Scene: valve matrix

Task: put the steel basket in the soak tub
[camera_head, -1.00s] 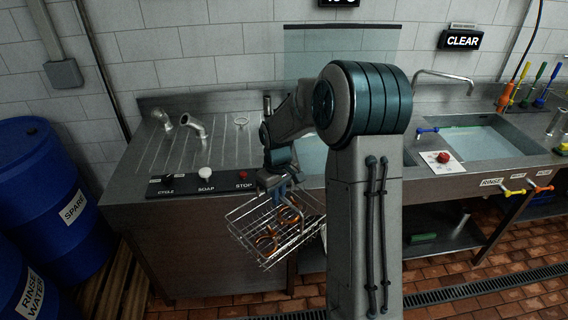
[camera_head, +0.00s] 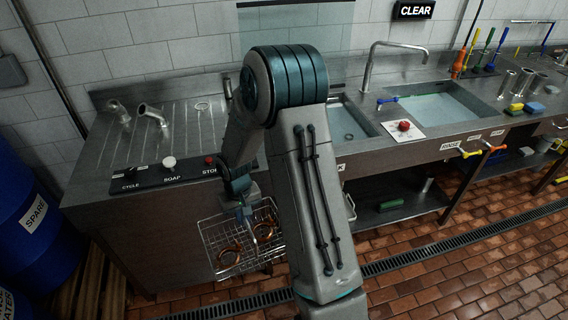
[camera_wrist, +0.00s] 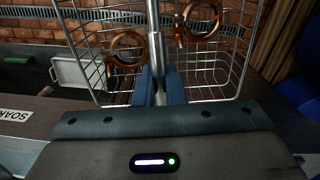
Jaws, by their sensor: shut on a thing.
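The steel basket (camera_head: 212,243) is a wire basket holding copper-coloured ring-shaped parts. It hangs tilted from my gripper (camera_head: 243,213) in front of the counter. In the wrist view, the blue fingers of my gripper (camera_wrist: 159,88) are shut on the upright steel handle of the basket (camera_wrist: 226,93). The soak tub (camera_head: 347,122) is the water-filled sink behind my arm, left of the rinse sink. My arm hides its left part. A "SOAK" label (camera_wrist: 14,115) shows at the left of the wrist view.
The rinse sink (camera_head: 440,107) has a faucet (camera_head: 368,65) at its left. A card with a red knob (camera_head: 404,127) lies between the sinks. A drainboard (camera_head: 165,130) with a button panel is at left. A blue barrel (camera_head: 30,215) stands at far left. Brick floor is open at right.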

